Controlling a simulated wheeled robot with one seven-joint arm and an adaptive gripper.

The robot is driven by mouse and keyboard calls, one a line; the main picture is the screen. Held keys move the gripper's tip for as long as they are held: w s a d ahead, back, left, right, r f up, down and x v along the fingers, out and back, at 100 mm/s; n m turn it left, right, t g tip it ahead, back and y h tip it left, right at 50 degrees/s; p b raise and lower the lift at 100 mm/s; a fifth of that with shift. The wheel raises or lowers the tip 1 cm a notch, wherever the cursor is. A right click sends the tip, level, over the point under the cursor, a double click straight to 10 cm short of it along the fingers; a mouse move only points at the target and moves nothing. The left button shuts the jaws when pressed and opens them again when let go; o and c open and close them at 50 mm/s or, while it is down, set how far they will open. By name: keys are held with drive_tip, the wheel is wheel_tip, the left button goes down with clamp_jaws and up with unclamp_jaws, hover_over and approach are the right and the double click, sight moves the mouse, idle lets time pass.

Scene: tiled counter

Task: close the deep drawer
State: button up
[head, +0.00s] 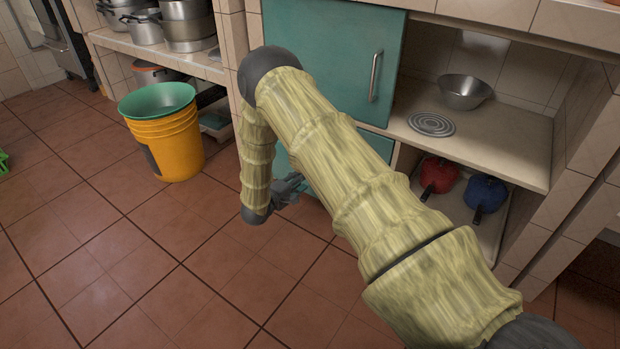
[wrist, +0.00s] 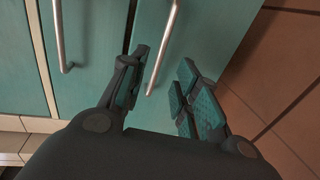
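The deep drawer seems to be the lower teal front (head: 372,144) under the teal cabinet door (head: 335,50) in the head view. My arm hides most of it, and I cannot tell how far out it stands. In the wrist view, a teal panel (wrist: 215,30) beside the floor, apparently the drawer front, carries a metal bar handle (wrist: 167,40). My gripper (head: 290,186) is low in front of this front. In the wrist view my gripper (wrist: 165,72) is open, its fingers apart, with the handle's end showing between them. Contact cannot be told.
An orange bucket with a green basin (head: 168,135) stands left on the tiled floor. An open shelf (head: 500,140) at right holds a metal bowl (head: 464,91), with a red (head: 438,175) and a blue item (head: 485,193) below. The floor in front is clear.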

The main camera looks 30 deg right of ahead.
drive_tip(key=b+x, duration=0.3)
drive_tip(key=x, duration=0.4)
clamp_jaws()
